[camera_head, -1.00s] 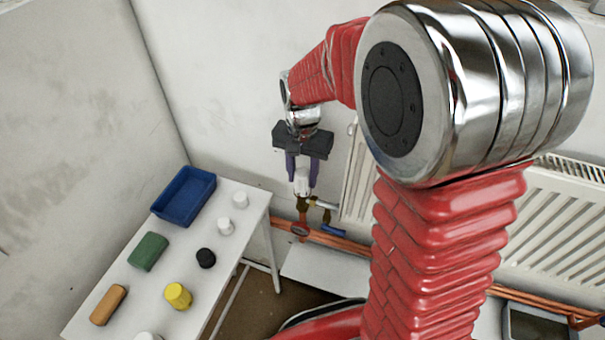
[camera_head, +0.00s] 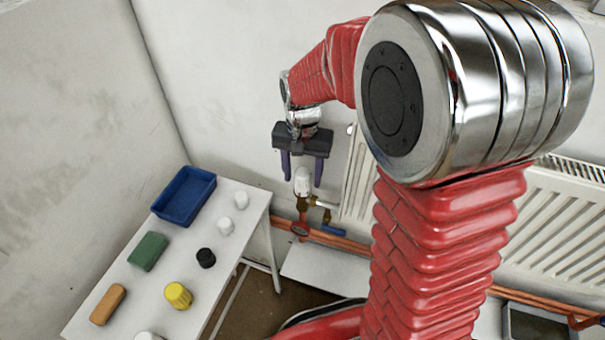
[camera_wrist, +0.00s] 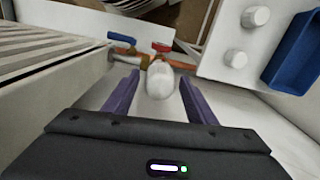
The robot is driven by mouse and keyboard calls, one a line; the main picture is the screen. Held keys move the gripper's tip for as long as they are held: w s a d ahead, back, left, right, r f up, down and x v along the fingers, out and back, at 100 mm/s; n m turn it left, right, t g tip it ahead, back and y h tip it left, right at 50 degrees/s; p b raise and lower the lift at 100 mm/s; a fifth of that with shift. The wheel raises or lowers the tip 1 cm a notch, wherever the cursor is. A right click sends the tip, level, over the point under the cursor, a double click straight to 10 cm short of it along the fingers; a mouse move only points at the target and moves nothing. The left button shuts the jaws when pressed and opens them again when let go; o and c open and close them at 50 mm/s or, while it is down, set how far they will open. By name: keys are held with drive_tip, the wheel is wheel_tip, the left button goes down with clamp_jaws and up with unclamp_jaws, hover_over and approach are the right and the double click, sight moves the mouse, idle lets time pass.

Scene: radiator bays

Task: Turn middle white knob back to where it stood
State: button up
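A white knob (camera_head: 303,181) sits upright on a brass valve on the pipe beside the left end of the radiator (camera_head: 358,180). My gripper (camera_head: 302,180) is above it, with its two purple fingers spread on either side of the knob and apart from it. In the wrist view the white knob (camera_wrist: 160,82) lies between the open fingertips (camera_wrist: 160,90), with gaps on both sides. Its turn position is hard to read. I cannot tell from these frames whether this is the middle knob; no other radiator knob shows.
A white table (camera_head: 228,265) at left bears a blue tray (camera_head: 184,196), a green block (camera_head: 149,251), an orange block (camera_head: 108,305), a yellow cup-like piece (camera_head: 178,295), a black knob (camera_head: 205,258) and white caps (camera_head: 240,200). Copper pipes (camera_head: 345,240) run below, near red and blue valve handles (camera_wrist: 161,47).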

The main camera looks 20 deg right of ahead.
sight(303, 172)
drive_tip(key=shift+r, duration=0.1)
wheel_tip(303, 172, up, 14)
drive_tip(key=shift+f, duration=0.25)
idle(0.5)
drive_tip(key=shift+s, duration=0.1)
idle(0.4)
drive_tip(key=s+r+n+t, duration=0.1)
drive_tip(key=s+n+t, duration=0.4)
drive_tip(key=s, duration=1.3)
drive_tip(key=shift+d+r+n+t, duration=0.15)
drive_tip(key=shift+d+n+t, duration=0.15)
drive_tip(key=shift+n, duration=0.3)
idle(0.4)
